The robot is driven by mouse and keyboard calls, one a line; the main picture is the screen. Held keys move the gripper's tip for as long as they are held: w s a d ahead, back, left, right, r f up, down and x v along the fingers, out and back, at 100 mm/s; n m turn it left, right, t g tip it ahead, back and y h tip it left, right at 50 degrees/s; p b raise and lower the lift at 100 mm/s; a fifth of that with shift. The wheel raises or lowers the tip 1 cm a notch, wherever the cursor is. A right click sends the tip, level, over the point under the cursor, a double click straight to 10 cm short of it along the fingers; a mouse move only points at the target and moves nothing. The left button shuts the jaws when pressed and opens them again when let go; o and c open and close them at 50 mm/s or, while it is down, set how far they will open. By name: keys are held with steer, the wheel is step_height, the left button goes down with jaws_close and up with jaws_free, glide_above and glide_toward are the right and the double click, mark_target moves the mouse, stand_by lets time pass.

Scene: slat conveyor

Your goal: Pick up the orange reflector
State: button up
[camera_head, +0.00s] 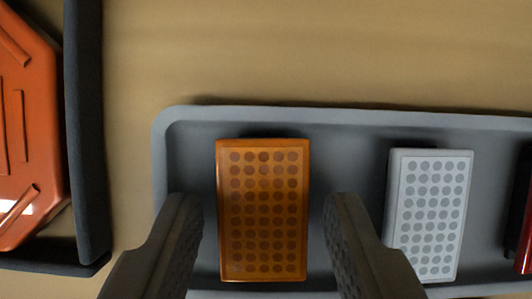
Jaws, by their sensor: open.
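The orange reflector (263,210) is a flat rectangular block with rows of round dots. It lies in the left part of a grey tray (345,121), long side running up and down in the picture. My gripper (262,215) is open, with one dark finger to the left of the reflector and one to the right. Gaps show between both fingers and the reflector. The near ends of the fingers hide part of the tray.
A white reflector (432,214) lies in the same tray to the right, close to my right finger. A dark red thing (525,235) is cut off at the right edge. An orange-red octagonal thing (30,130) lies in a black-edged holder (86,130) at left. The tan surface (330,50) above is clear.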

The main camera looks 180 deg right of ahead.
steer(key=shift+f, duration=0.1)
steer(key=c, duration=0.7)
steer(key=shift+r, duration=0.2)
